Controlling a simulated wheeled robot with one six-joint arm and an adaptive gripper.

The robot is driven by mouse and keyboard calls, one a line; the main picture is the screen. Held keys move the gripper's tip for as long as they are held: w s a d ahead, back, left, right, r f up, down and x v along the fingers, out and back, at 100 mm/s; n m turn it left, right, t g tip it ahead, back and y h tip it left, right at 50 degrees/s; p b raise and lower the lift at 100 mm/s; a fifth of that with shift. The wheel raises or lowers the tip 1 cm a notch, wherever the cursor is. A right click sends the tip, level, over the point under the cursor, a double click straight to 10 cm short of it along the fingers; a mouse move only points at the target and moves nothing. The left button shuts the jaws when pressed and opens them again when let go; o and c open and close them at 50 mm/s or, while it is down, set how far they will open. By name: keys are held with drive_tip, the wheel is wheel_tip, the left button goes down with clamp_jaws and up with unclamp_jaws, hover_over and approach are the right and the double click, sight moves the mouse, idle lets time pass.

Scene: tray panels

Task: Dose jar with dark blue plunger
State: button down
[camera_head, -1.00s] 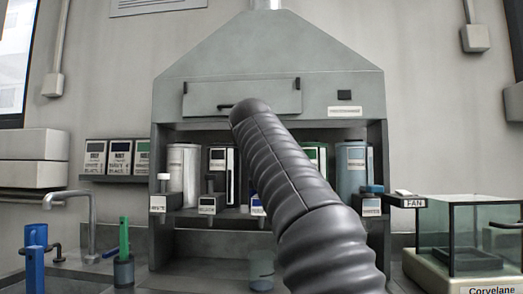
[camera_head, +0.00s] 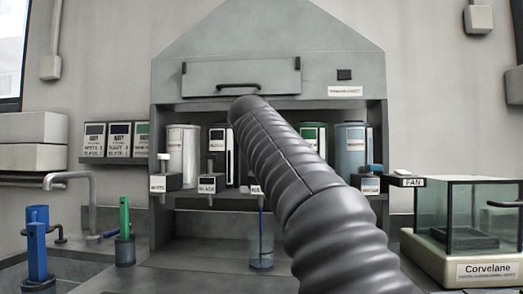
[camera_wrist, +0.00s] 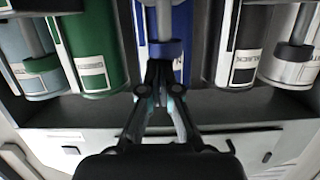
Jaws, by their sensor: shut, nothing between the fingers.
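My gripper (camera_wrist: 158,72) is shut and empty in the wrist view. Its fingertips are at the dark blue plunger (camera_wrist: 166,48), at the front of the blue canister (camera_wrist: 181,22); I cannot tell whether they touch it. In the head view my arm hides the gripper, the plunger and most of that canister. A clear jar (camera_head: 261,251) stands on the bench below the dispenser row. A thin dark blue stream (camera_head: 260,215) runs down from the shelf into the jar.
White (camera_head: 183,143), black (camera_head: 220,140), green (camera_head: 315,137) and grey-blue (camera_head: 351,145) canisters flank the blue one under the hood. A glass-sided balance (camera_head: 485,269) stands at the right. A sink tap (camera_head: 80,182) and a green-handled tool (camera_head: 124,215) are at the left.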

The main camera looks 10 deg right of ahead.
drive_tip(key=shift+f+b, duration=0.6)
drive_tip(key=shift+f, duration=0.7)
wheel_tip(320, 180, up, 5)
drive_tip(key=p, duration=0.3)
drive_tip(key=shift+s+p, duration=0.1)
drive_tip(key=shift+p, duration=0.3)
drive_tip(key=b+v, duration=0.2)
drive_tip(key=v, duration=0.8)
drive_tip(key=shift+f, duration=0.2)
drive_tip(key=r, duration=0.3)
drive_tip(key=shift+a, duration=0.3)
